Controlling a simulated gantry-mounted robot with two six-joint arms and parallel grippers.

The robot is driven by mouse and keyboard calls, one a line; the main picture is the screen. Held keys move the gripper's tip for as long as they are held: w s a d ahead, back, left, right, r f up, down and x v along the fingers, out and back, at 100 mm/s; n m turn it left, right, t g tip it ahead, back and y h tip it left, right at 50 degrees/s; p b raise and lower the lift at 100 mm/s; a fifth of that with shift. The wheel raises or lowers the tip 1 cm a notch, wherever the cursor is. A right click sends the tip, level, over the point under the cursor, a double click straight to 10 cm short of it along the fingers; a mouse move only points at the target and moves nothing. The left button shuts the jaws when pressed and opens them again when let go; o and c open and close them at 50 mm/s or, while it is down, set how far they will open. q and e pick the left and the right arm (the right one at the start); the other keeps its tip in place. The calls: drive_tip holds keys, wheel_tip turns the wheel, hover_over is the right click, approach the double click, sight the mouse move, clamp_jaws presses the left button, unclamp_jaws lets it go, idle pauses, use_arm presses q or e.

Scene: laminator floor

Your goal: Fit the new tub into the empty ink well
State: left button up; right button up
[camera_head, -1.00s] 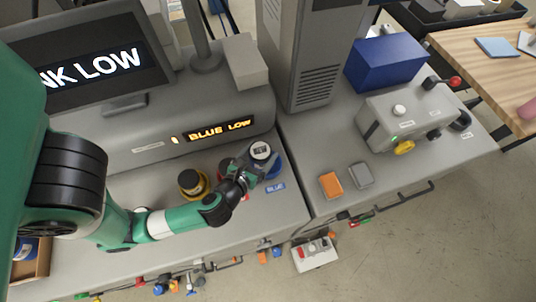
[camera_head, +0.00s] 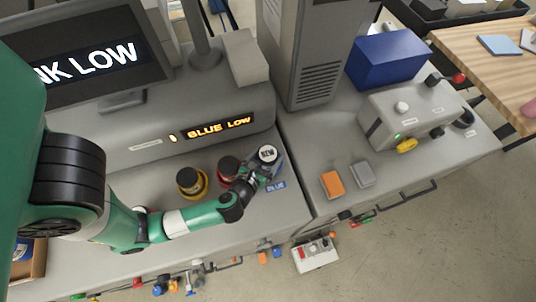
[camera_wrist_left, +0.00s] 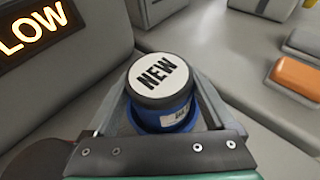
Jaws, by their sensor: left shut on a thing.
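The new tub (camera_head: 267,153) has a white lid marked NEW, a dark rim and a blue body. It stands roughly upright above the BLUE label (camera_head: 276,186) on the machine deck. My left gripper (camera_head: 265,169) is shut on it, one finger on each side, as the left wrist view shows the tub (camera_wrist_left: 160,75) between them. Blue shows low around the tub. The blue ink well's opening is hidden beneath it, so I cannot tell how deep the tub sits. My right gripper is not in view.
A yellow-ringed tub (camera_head: 190,182) and a red-ringed tub (camera_head: 228,168) stand to the left, the red one close to my gripper. The machine's lit panel reads BLUE LOW (camera_head: 220,126). Orange (camera_head: 332,184) and grey (camera_head: 362,174) blocks lie to the right.

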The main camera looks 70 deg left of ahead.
use_arm(q)
drive_tip(key=o, duration=1.4)
drive_tip(key=shift+f, duration=0.1)
drive_tip(key=shift+o, duration=0.2)
drive_tip(key=shift+d+r, duration=0.15)
drive_tip(key=shift+r, duration=0.25)
drive_tip(key=v, duration=1.1)
drive_tip(key=shift+s+d, duration=0.2)
drive_tip(key=shift+s, duration=0.15)
